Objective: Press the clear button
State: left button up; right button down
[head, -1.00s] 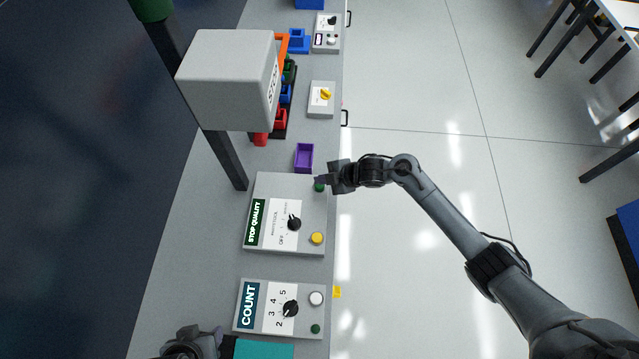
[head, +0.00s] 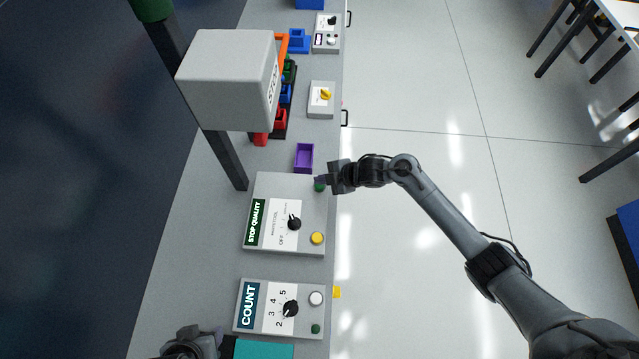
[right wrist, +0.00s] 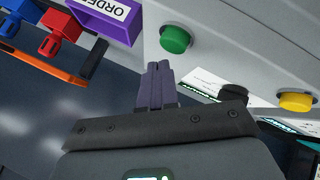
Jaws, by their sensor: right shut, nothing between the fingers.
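No button label reading "clear" is legible. The STOP QUALITY panel (head: 262,183) has a green button (head: 319,188), a yellow button (head: 317,238) and a black knob. The COUNT panel (head: 245,325) has a white button (head: 316,298), a green button (head: 315,329) and a black knob. My right gripper (head: 322,181) is shut and empty at the STOP QUALITY panel's green button. In the right wrist view, its fingertips (right wrist: 160,67) are close to that green button (right wrist: 175,39); contact cannot be told. My left gripper (head: 205,338) is at the bottom edge, its jaws unclear.
A purple bin (head: 304,158) stands just beyond the STOP QUALITY panel. A grey box (head: 225,80) on a dark post rises over the bench. A small panel with a yellow knob (head: 326,94) lies further along. Open floor is on the right.

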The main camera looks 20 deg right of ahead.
jog(key=shift+f, duration=0.2)
jog(key=shift+f, duration=0.25)
dwell(0.3)
jog(key=shift+f+b, duration=0.4)
jog(key=shift+b, duration=0.15)
dwell(0.4)
jog(key=shift+f, duration=0.1)
dwell(0.5)
jog(key=shift+r+p, duration=0.6)
jog(key=shift+r, duration=0.35)
